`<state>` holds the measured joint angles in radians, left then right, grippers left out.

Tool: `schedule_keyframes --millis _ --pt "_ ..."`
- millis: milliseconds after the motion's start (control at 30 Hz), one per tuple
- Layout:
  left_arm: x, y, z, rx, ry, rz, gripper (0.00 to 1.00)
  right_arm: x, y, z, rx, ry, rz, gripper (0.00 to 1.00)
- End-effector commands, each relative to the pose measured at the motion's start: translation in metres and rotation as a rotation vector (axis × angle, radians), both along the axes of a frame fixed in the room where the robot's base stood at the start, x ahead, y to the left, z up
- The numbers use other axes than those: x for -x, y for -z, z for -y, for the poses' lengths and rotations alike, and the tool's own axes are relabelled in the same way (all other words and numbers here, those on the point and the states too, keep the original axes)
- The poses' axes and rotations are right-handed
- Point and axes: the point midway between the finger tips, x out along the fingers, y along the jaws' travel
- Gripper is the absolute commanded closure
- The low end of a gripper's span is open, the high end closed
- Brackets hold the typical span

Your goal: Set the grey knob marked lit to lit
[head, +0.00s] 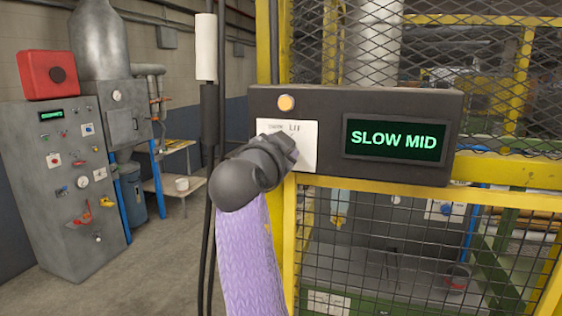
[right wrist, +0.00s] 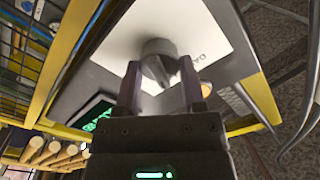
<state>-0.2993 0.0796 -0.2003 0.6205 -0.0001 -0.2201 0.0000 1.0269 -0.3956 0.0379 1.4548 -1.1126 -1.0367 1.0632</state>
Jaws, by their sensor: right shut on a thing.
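A dark control box (head: 370,102) on the yellow frame carries a white label plate (head: 303,153) with the word LIT readable near its top. Its green-lit display (head: 395,140) reads SLOW MID. My right gripper (head: 278,150) is in front of the plate and hides the knob in the head view. In the right wrist view, the grey knob (right wrist: 157,50) stands on the white plate, with the two fingers of my right gripper (right wrist: 159,80) shut on it. Which mark the knob points to cannot be told. My left gripper is not in view.
An orange button (head: 286,103) sits above the plate. Yellow posts and wire mesh (head: 440,250) surround the box. Black cables (head: 207,240) hang just left of it. A grey cabinet (head: 60,180) with a red box on top stands at the left, with open floor between.

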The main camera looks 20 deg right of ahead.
Motion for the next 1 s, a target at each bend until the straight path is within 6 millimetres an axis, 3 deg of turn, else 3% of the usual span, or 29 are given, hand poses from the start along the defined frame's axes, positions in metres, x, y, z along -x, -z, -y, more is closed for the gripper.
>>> schedule_keyframes --millis 833,867,1000 --pt "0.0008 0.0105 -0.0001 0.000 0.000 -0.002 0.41 0.0001 -0.0001 0.0005 -0.106 0.000 0.072 1.00" --pt "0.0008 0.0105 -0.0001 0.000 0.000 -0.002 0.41 0.0001 -0.0001 0.0005 -0.106 0.000 0.072 0.44" --pt "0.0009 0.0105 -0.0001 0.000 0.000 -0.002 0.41 0.0001 -0.0001 0.0005 -0.105 0.000 0.071 0.15"
